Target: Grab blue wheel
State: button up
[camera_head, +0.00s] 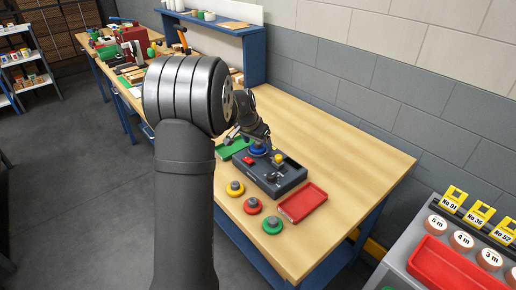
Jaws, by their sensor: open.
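A blue wheel (258,151) sits at the back left of a dark grey box (286,184) on the wooden workbench. My gripper (253,138) is right above the blue wheel, pointing down at it. The fingers are small and partly merge with the dark arm parts, so I cannot tell if they touch the wheel. The gripper is open and nothing shows lifted in it. The wheel's upper part is partly hidden by the gripper.
The box also carries a yellow knob (279,158) and a red part (248,160). Yellow (235,189), red (252,206) and green (272,225) wheels lie in front. A red tray (303,203) stands right, a green tray (230,150) left. The bench's right side is clear.

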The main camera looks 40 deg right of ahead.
jog(key=c, duration=1.1)
jog(key=shift+r, duration=0.1)
